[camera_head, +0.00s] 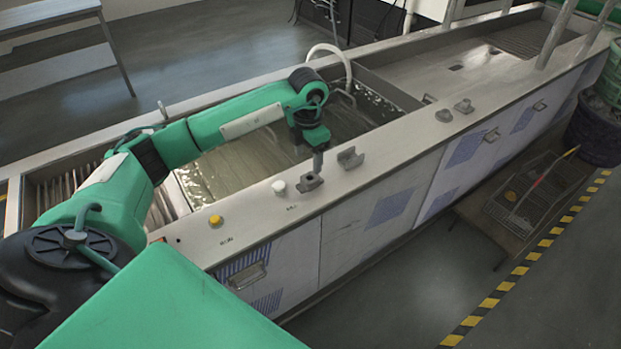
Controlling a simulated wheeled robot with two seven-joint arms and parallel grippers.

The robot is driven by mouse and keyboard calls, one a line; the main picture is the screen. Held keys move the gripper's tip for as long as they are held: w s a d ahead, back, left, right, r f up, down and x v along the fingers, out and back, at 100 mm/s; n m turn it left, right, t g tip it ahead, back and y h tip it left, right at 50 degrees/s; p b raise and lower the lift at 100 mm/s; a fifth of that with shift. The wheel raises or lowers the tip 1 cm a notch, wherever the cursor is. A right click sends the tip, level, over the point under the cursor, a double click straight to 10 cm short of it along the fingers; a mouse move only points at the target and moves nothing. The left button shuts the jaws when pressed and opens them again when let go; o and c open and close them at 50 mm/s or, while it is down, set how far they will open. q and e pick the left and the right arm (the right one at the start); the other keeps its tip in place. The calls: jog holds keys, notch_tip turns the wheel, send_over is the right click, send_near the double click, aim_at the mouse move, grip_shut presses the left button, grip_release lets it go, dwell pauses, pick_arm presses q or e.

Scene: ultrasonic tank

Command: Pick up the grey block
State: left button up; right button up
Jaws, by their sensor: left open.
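My left gripper (318,162) hangs down over the tank's front ledge, with its fingertips just above and at a grey block (308,184). That block has an irregular, notched shape and rests on the ledge. The fingers are small here and their gap is hard to see; I cannot tell whether they touch the block. A second grey block (350,159) sits close by to the right. Two more small grey pieces, one (444,116) and another (464,106), lie farther right along the ledge. My right gripper is not in view.
The metal tank (390,140) holds water behind the ledge. A white knob (279,187) and a yellow button (216,221) stand left of the block. A curved white pipe (335,50) rises behind. A wire basket (525,195) lies lower right.

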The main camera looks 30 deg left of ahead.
aim_at(310, 178)
pick_arm(q)
jog(key=shift+f, duration=0.65)
jog(key=shift+w+f, duration=0.15)
jog(key=shift+f, duration=0.15)
jog(key=shift+d+f+p, duration=0.1)
jog(key=shift+f+p, duration=0.4)
jog(key=shift+f, duration=0.1)
notch_tip(310, 178, down, 4)
jog(key=shift+d+r+p, duration=0.1)
jog(key=shift+r+p, duration=0.1)
jog(key=shift+p, duration=0.4)
jog(key=shift+f, duration=0.25)
jog(key=c, duration=0.9)
jog(key=shift+c, duration=1.2)
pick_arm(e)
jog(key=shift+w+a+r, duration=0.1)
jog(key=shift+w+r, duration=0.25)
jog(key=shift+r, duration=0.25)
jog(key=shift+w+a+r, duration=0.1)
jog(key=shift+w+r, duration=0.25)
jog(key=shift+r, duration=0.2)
